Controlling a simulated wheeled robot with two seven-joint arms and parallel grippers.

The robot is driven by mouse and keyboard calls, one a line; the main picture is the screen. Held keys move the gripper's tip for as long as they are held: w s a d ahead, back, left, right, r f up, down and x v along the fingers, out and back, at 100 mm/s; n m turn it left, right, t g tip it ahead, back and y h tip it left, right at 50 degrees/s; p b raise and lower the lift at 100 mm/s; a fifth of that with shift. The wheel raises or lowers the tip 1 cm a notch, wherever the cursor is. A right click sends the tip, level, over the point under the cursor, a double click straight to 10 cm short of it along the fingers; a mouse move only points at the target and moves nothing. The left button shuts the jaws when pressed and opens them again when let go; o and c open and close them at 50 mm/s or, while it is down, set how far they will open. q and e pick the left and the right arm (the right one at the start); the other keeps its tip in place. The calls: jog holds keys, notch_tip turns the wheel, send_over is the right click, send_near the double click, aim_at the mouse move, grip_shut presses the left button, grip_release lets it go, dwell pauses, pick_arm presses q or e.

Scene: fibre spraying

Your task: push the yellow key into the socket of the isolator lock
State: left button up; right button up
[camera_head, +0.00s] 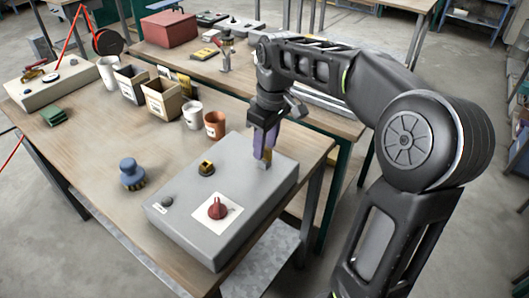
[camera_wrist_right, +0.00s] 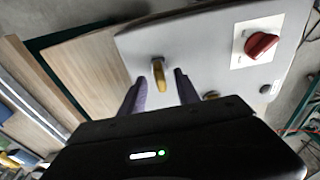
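The grey box (camera_head: 185,225) stands on the near corner of the wooden table. On its top, a square yellow-and-black fitting (camera_head: 206,168), which looks like the isolator lock, sits behind the red knob. It is mostly hidden by my gripper in the right wrist view (camera_wrist_right: 211,95). My right gripper (camera_head: 264,152) points down over the box's right rear part. In the wrist view its purple fingers (camera_wrist_right: 159,90) are apart, on either side of the yellow key (camera_wrist_right: 159,75), with gaps visible on both sides. The key's far end is near the box top; I cannot tell if it touches. My left gripper is out of view.
The red knob (camera_head: 217,208) on a white plate and a dark button (camera_head: 167,201) stand up from the box top. A blue-handled brush (camera_head: 132,174) is left of the box. Cups (camera_head: 214,124) and cardboard bins (camera_head: 162,100) stand behind. The table's left front is clear.

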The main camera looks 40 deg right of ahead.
notch_tip(320, 180, down, 2)
jog(key=shift+w+f, duration=0.1)
jog(key=shift+w, duration=0.05)
jog(key=shift+c, duration=0.5)
grip_shut()
dwell(0.5)
